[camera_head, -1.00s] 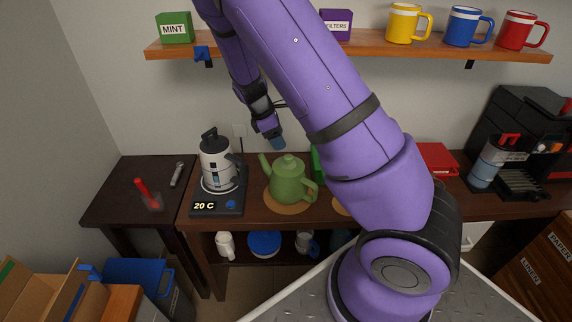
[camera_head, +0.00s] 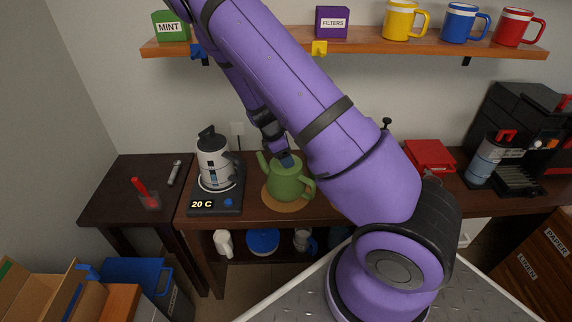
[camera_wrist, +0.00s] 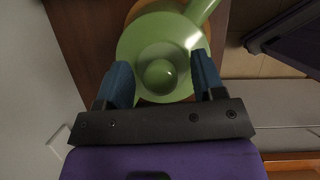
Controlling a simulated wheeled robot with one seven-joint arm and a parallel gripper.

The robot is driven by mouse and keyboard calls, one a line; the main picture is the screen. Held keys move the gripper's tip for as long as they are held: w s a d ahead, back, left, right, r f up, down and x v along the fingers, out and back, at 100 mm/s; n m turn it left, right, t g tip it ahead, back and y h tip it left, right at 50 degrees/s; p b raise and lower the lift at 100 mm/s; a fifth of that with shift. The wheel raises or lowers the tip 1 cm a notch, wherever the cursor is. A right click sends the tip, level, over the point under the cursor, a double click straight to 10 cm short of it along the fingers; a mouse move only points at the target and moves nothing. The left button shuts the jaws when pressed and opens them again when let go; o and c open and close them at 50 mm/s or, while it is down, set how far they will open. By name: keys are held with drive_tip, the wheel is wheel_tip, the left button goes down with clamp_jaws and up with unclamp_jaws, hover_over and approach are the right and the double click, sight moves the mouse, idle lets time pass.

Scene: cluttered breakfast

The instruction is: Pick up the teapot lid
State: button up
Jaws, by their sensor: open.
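The green teapot (camera_head: 286,185) stands upright on a round tan mat (camera_head: 272,203) on the dark wooden counter. Its green lid (camera_wrist: 133,52) with a round knob (camera_wrist: 160,74) sits on top and shows in the wrist view. My gripper (camera_head: 286,160) is just above the teapot, pointing down. In the wrist view my gripper (camera_wrist: 162,84) is open, with one blue fingertip on each side of the knob. Nothing is held. In the head view the gripper hides most of the lid. I cannot tell whether the fingers touch the lid.
A white kettle (camera_head: 214,165) on its base (camera_head: 214,200) stands close left of the teapot. A shelf (camera_head: 360,46) with mugs and boxes runs above. A red box (camera_head: 429,155) and a black coffee machine (camera_head: 520,135) stand to the right, beyond my arm.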

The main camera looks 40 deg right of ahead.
drive_tip(key=shift+c, duration=0.3)
drive_tip(key=c, duration=0.9)
drive_tip(key=shift+c, duration=0.2)
drive_tip(key=shift+r, duration=0.1)
drive_tip(key=shift+r, duration=0.95)
drive_tip(key=shift+s+a+r, duration=0.15)
drive_tip(key=shift+s+r, duration=0.25)
drive_tip(key=shift+r, duration=0.4)
drive_tip(key=s+a, duration=0.2)
drive_tip(key=s, duration=0.5)
drive_tip(key=s+a+r, duration=0.1)
drive_tip(key=s+a, duration=0.1)
drive_tip(key=s, duration=0.5)
drive_tip(key=shift+s+a+r, duration=0.15)
drive_tip(key=shift+s+a, duration=0.05)
drive_tip(key=shift+a, duration=0.15)
